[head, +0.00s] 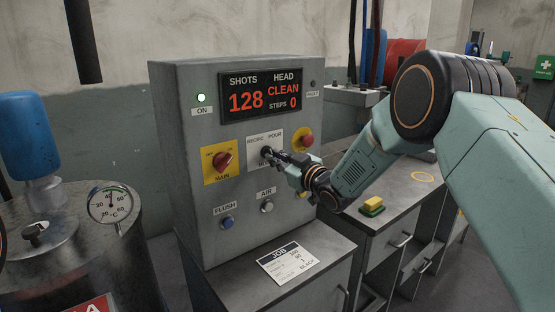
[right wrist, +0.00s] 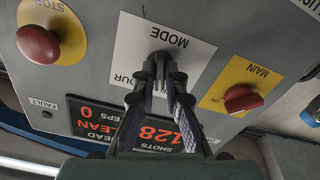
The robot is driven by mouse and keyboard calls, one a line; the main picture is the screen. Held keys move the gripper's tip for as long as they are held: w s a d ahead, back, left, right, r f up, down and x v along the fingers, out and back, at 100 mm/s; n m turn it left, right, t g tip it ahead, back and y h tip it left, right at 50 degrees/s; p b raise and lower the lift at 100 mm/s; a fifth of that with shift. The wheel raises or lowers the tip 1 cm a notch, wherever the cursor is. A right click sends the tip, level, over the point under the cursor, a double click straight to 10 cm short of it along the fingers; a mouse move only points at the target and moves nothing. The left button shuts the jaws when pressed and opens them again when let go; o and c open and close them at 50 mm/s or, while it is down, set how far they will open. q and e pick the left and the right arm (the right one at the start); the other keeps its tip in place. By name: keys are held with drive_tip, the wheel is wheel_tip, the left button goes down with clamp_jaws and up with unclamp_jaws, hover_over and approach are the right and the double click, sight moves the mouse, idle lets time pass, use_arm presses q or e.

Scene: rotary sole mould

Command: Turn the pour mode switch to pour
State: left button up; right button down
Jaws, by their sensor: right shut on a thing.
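The pour mode switch (head: 265,151) is a dark knob on a white plate (head: 277,136) marked RECIRC and POUR, in the middle of the grey control box (head: 180,90). In the right wrist view the plate appears upside down, with MODE readable and the dark switch (right wrist: 160,58) at the fingertips. My right gripper (head: 271,155) reaches in from the right and is shut on the switch; its fingers (right wrist: 163,76) hide most of the knob. Which way the knob points cannot be told. My left gripper is not in view.
The red main switch (head: 222,161) sits close left of the mode plate, and the red stop button (head: 305,139) close right. Flush (head: 227,222) and air (head: 267,206) buttons lie below. The display (head: 260,93) reads 128, CLEAN, 0. A metal tank (head: 130,270) stands at left.

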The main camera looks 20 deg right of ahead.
drive_tip(key=m, duration=0.8)
drive_tip(key=r+m+p, duration=0.1)
drive_tip(key=m, duration=0.3)
drive_tip(key=shift+w+r+m, duration=0.1)
drive_tip(key=shift+m, duration=0.2)
idle(0.4)
drive_tip(key=c, duration=1.8)
unclamp_jaws()
drive_tip(key=shift+c, duration=0.2)
drive_tip(key=o, duration=0.4)
drive_tip(key=shift+f, duration=0.3)
drive_tip(key=shift+o, duration=0.2)
drive_tip(key=shift+a, duration=0.1)
drive_tip(key=shift+f, duration=0.1)
